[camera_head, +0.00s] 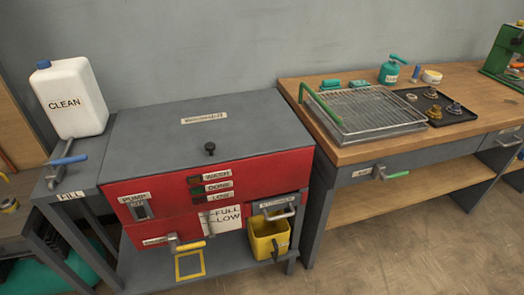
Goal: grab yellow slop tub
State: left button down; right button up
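The yellow slop tub (262,242) sits on the lower shelf of the red and grey washer, at its right side, under a small labelled panel with a handle. Neither of my grippers is in view.
The red washer (225,175) has a grey lid and a yellow-handled drain valve (188,246). A yellow square outline (189,265) marks the shelf left of the tub. A white CLEAN jug (70,100) stands left. A wooden workbench (330,150) stands right. Floor shows at lower right.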

aim_at(267, 240)
jog(key=j+u, duration=0.3)
jog(key=j, duration=1.2)
